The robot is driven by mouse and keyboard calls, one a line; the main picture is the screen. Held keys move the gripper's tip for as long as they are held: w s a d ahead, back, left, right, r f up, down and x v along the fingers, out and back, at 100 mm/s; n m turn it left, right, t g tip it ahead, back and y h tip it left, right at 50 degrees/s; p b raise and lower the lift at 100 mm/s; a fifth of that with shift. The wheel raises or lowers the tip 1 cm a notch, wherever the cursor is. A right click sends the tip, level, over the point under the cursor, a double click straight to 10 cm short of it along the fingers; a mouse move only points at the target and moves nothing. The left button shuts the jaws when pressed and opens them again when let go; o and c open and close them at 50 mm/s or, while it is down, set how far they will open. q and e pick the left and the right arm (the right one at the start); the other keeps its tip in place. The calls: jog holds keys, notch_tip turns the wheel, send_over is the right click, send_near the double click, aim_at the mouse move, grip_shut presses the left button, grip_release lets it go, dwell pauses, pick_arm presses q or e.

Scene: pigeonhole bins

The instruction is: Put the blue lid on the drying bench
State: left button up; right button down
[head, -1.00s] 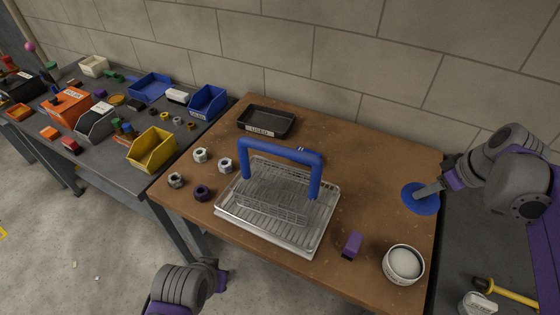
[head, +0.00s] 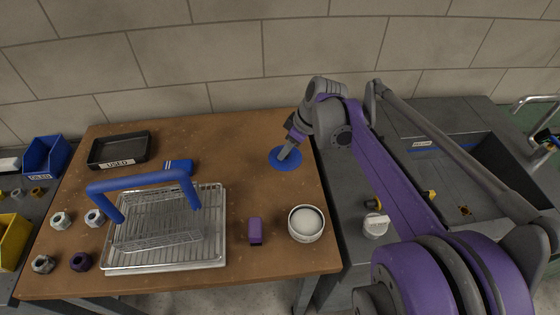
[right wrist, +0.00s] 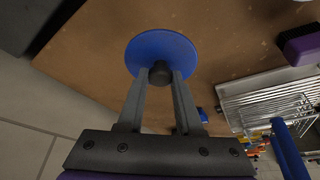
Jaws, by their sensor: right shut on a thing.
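The blue lid (head: 277,161) is a flat round disc over the back right part of the brown wooden bench (head: 240,140), near its right edge. My right gripper (head: 288,152) is shut on the lid. In the right wrist view, the gripper's fingers (right wrist: 160,76) close on the dark knob at the middle of the lid (right wrist: 160,45), with brown bench top beyond it. I cannot tell whether the lid touches the bench. Which bench is the drying bench is not clear from a label. My left gripper is out of view.
A wire rack with a blue handle (head: 140,181), a purple block (head: 255,230) and a round pot with white contents (head: 306,222) stand on the wooden bench. A black "USED" tray (head: 120,148) is at its back left. A grey bench (head: 405,150) stands to the right.

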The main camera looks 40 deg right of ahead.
aim_at(289, 158)
jog(key=shift+f, duration=2.65)
jog(key=shift+f+b, duration=0.2)
jog(key=shift+b, duration=0.15)
jog(key=c, duration=0.6)
grip_release()
jog(key=shift+r, duration=0.1)
jog(key=shift+d+r, duration=0.1)
jog(key=shift+r, duration=0.35)
jog(key=p+v, duration=0.1)
jog(key=v, duration=1)
jog(key=shift+s+r, duration=0.1)
jog(key=shift+r, duration=0.1)
